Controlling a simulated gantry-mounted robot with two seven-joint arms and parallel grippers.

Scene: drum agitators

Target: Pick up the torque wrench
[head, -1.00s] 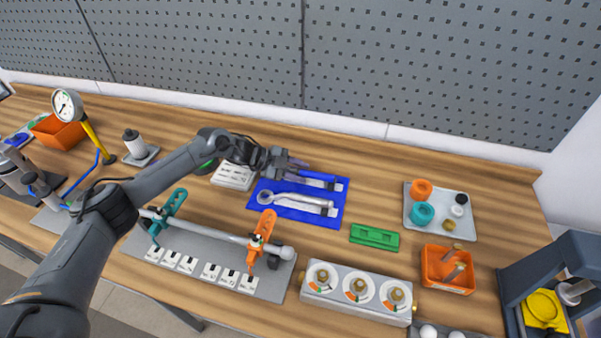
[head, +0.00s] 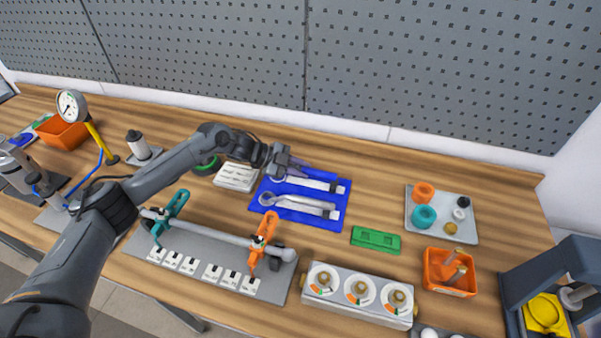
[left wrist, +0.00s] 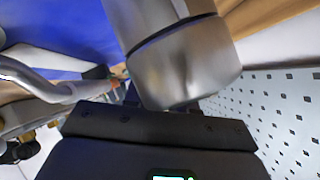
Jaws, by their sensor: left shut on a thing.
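The blue mat (head: 338,212) lies mid-bench with two pale tool outlines. My left gripper (head: 292,163) is above its upper left corner, shut on the torque wrench (head: 301,168), which is mostly hidden by the jaws and only a small bluish part shows. The upper outline (head: 322,184) is bare. A silver ring-ended tool (head: 296,205) lies in the lower one. In the left wrist view a large metal cylinder (left wrist: 185,60) fills the middle close to the lens; I cannot tell which part it is. The right gripper is not in view.
A clamped rod fixture (head: 205,232) with orange and teal clamps stands in front of the mat. A white card (head: 236,177) lies left of the mat and a green block (head: 376,239) to its right. The pegboard wall (head: 400,65) rises behind.

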